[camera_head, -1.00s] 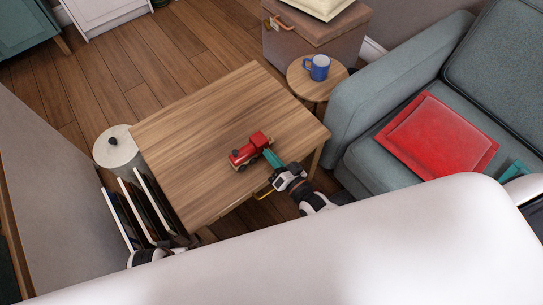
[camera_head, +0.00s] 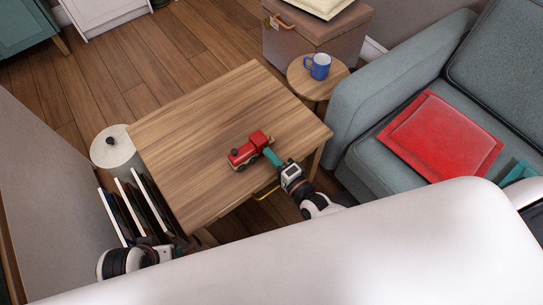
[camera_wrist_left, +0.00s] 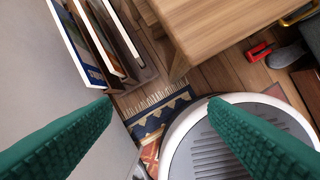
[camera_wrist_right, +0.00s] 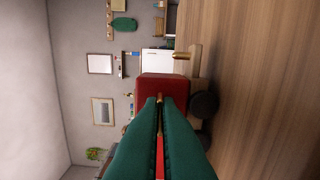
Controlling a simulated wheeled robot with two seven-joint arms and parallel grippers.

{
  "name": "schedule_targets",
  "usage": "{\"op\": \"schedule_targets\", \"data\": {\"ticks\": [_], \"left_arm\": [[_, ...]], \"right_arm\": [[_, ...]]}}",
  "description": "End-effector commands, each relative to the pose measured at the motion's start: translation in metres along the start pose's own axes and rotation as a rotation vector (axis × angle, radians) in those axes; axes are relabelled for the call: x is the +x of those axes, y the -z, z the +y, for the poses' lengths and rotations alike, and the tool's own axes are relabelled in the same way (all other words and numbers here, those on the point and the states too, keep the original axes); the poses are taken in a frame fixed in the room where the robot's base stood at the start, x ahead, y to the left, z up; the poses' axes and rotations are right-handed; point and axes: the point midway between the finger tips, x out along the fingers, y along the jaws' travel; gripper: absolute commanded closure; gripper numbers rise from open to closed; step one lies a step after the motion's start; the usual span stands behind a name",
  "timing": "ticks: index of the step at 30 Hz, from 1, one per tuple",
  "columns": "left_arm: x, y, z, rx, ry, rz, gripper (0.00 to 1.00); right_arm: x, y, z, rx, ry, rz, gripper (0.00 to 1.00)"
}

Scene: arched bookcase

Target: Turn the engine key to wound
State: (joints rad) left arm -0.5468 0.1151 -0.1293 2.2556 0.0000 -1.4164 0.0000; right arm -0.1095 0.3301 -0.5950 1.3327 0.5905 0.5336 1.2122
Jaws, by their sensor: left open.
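The red toy engine (camera_head: 249,150) stands upright on the wooden table, near its right front side. My right gripper (camera_head: 270,155) is at the engine's right end, level with it. In the right wrist view the engine's red back (camera_wrist_right: 163,88) is just ahead of the green fingers. The fingers are close together, with a thin brass-coloured key (camera_wrist_right: 159,101) between their tips; most of the key is hidden. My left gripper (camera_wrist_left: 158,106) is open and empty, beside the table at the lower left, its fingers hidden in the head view.
The table (camera_head: 200,120) is otherwise bare. A rack of upright books or records (camera_head: 135,210) and a white round bin (camera_head: 117,153) stand at its left. A side table with a blue mug (camera_head: 317,67) and a sofa (camera_head: 375,120) are at the right.

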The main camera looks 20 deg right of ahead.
Motion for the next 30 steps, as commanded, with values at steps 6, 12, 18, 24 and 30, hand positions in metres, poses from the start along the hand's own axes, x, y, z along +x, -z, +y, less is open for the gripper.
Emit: {"op": "schedule_targets", "data": {"ticks": [6,12,18,24,30], "left_arm": [[-0.0078,-0.0012,0.0004,0.0,-0.001,-0.006,0.31],[-0.0096,-0.0011,0.0005,-0.001,-0.001,-0.005,0.31],[-0.0097,-0.0012,0.0006,-0.001,-0.001,-0.004,0.31],[-0.0097,-0.0012,0.0007,-0.001,-0.001,-0.005,0.31],[-0.0096,-0.0013,0.0006,-0.001,-0.001,-0.005,0.31]], "right_arm": [[0.0004,-0.0004,0.0006,0.054,-0.002,0.0,1.0],[0.0004,-0.0003,0.0009,0.068,-0.002,0.0,1.0],[0.0003,-0.0002,0.0009,0.068,-0.002,0.0,1.0],[0.0003,-0.0002,0.0008,0.067,-0.002,0.0,0.79],[0.0002,-0.0001,0.0005,0.067,-0.001,0.0,0.75]]}}
